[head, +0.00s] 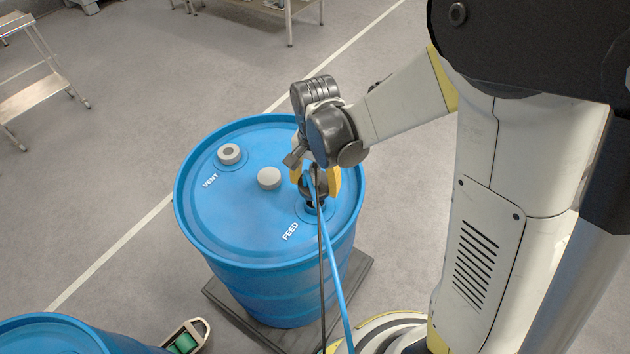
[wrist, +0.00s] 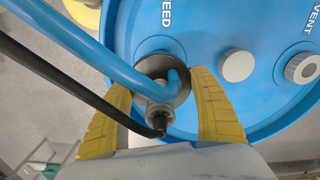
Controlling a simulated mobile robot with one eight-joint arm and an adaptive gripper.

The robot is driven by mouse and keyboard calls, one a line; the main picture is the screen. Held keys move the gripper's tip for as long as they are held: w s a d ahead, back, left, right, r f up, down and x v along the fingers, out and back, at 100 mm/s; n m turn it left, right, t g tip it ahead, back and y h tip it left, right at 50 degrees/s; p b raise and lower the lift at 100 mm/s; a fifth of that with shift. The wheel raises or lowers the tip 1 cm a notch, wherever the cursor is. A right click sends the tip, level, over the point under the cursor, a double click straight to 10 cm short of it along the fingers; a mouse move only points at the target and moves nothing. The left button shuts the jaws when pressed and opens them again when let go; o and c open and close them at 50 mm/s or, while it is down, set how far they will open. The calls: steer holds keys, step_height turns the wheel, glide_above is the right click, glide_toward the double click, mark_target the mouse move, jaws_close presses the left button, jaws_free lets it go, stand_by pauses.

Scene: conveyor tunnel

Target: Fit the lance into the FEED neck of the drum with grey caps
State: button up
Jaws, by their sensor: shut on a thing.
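The blue drum with grey caps (head: 235,225) stands upright on a dark pallet. Its FEED neck (head: 303,212) is near the right front rim, partly hidden by the lance and gripper. My gripper (head: 318,180), with yellow fingers, is shut on the lance (head: 313,190) right over this neck. In the wrist view the fingers (wrist: 165,95) lie on both sides of the lance (wrist: 152,92), whose round grey collar sits beside the FEED label. The collar covers the opening, so I cannot tell how deep the lance tip is.
A blue hose (head: 334,272) and a black cable (head: 322,270) run from the lance down the drum's front. Two grey caps, the VENT cap (head: 229,153) and a plain one (head: 269,178), are on the lid. Another blue drum (head: 60,338) stands at lower left.

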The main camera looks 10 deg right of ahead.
mark_target(315, 167)
steer(key=shift+f+b, duration=2.55)
steer(key=shift+f, duration=0.55)
steer(key=o, duration=1.5)
steer(key=shift+r, duration=0.1)
step_height(315, 167, up, 12)
